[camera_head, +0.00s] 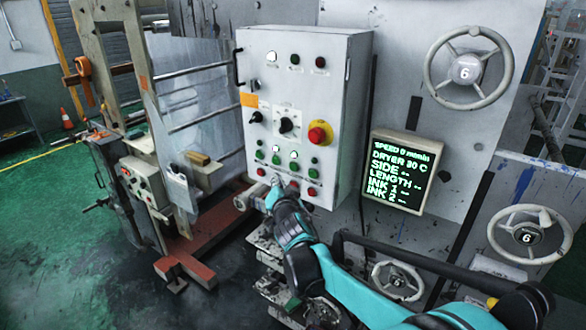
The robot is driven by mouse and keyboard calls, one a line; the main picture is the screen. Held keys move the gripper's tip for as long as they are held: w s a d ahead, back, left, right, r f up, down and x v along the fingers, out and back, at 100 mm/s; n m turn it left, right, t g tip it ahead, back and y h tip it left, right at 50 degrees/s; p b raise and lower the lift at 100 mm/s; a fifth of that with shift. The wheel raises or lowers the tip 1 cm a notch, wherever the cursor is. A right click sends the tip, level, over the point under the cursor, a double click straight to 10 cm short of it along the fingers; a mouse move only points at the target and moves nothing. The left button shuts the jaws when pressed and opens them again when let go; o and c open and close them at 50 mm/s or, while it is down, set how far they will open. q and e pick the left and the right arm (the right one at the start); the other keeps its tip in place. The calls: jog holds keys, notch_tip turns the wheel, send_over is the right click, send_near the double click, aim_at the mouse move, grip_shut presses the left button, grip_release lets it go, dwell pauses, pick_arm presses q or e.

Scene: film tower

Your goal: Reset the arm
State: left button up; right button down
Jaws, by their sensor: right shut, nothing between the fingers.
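My right arm comes in from the bottom right, teal and black, and reaches up to the lower part of the control panel (258,75). My right gripper (276,181) is shut and empty, its tip in front of the bottom row of buttons. Whether it touches a button cannot be told. The white panel box carries several coloured buttons, black rotary knobs and a red emergency stop (319,134) on a yellow base. The gripper hides a small part of the panel's lower edge. My left gripper does not show.
Green floor (45,215) at left is clear.

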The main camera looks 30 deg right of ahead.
dwell(0.3)
jog(key=s+a+f+n+g+y+b, duration=0.2)
jog(key=s+a+f+n+b, duration=0.2)
jog(key=s+f+b, duration=0.5)
jog(key=s+a+f+n+g+y+b, duration=0.2)
jog(key=s+a+f+b, duration=0.7)
jog(key=f, duration=1)
jog(key=s+a+f+n+g+y+b, duration=0.2)
jog(key=s+a+f+n+g+b, duration=0.2)
jog(key=f, duration=1)
jog(key=s+a+n+b, duration=0.1)
jog(key=s+a+b, duration=0.2)
jog(key=s+b, duration=0.1)
jog(key=shift+s+n+b, duration=0.4)
jog(key=shift+s, duration=0.2)
jog(key=shift+f, duration=0.1)
jog(key=shift+d, duration=0.1)
